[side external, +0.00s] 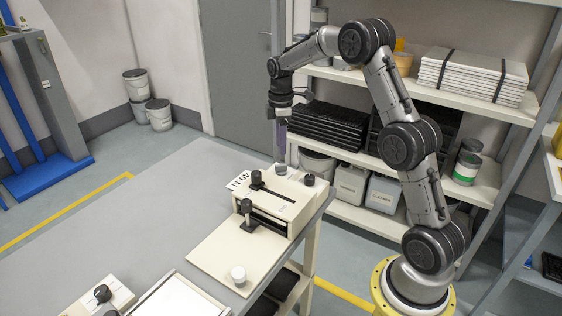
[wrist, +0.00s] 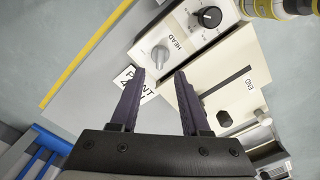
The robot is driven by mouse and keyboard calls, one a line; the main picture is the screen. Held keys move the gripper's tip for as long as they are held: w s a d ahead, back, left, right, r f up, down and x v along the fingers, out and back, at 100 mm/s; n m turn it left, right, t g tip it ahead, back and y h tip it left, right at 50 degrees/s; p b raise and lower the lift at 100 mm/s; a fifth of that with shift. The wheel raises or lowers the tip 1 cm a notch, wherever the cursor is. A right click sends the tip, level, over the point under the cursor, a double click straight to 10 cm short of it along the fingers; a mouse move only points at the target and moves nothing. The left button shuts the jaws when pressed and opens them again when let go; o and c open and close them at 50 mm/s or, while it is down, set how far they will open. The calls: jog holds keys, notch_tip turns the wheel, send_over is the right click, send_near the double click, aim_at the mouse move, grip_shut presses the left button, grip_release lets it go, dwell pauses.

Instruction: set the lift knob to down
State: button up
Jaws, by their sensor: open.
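The cream printing machine (side external: 272,206) stands at the table's right edge, and its top also shows in the wrist view (wrist: 212,80). A grey knob (wrist: 160,54) sits on a panel marked HEAD, beside a black dial (wrist: 207,17). I can read no "lift" label, so I cannot tell which control is the lift knob. My gripper (side external: 281,155) points down over the machine's back part. In the wrist view my gripper (wrist: 160,73) is open and empty, with its purple fingers apart and the grey knob just beyond the tips. I cannot tell if they touch it.
Black knobs stand on the machine by its slot (side external: 256,178) and front (side external: 246,206). A white knob (side external: 238,273) is on the cream board in front. A second panel with a black knob (side external: 102,293) is at lower left. The grey table's left part (side external: 130,220) is clear.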

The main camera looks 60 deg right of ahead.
aim_at(280, 169)
notch_tip(280, 169, down, 7)
jog(key=shift+r, duration=0.1)
dwell(0.3)
grip_shut()
